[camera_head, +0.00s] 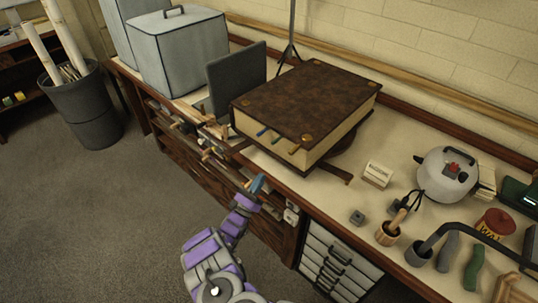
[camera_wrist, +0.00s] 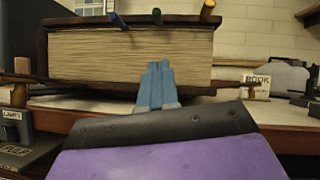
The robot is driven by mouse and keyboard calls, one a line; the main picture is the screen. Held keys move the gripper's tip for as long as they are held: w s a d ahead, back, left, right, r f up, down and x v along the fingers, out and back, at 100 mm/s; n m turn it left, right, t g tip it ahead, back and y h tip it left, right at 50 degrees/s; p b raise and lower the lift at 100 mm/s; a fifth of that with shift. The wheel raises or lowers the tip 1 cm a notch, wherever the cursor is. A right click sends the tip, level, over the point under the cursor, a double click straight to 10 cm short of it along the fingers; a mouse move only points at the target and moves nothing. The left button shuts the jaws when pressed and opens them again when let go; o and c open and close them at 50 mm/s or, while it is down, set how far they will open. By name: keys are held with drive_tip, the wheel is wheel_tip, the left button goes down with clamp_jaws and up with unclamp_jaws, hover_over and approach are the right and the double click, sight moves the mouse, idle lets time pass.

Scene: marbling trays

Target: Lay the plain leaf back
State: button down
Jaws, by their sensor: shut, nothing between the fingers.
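A thick book (camera_head: 308,98) with a mottled brown cover lies shut on the bench, its cream page edges facing me. The page block (camera_wrist: 130,55) fills the middle of the wrist view. Blue, green and tan tabs stick out from under the cover's front edge; the green tab (camera_wrist: 157,17) is the middle one. I cannot single out a plain leaf in either view. My gripper (camera_head: 260,180) is shut and empty, in front of the bench edge and below the book. In the wrist view its blue fingers (camera_wrist: 157,72) are together, overlapping the pages; contact cannot be told.
A dark upright panel (camera_head: 236,78) and a grey covered box (camera_head: 180,52) stand left of the book. A small label card (camera_head: 377,174), a kettle-like pot (camera_head: 447,172) and several tools stand to the right. Wooden bars jut near the bench's front edge.

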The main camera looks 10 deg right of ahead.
drive_tip(key=w+d+r, duration=0.4)
drive_tip(key=w+r, duration=0.1)
drive_tip(key=r, duration=0.2)
drive_tip(key=shift+w+d+r+b, duration=0.2)
drive_tip(key=shift+d+r+b, duration=0.1)
drive_tip(key=shift+r+b, duration=0.1)
wheel_tip(320, 180, up, 4)
drive_tip(key=shift+p, duration=0.75)
drive_tip(key=shift+d+f, duration=0.1)
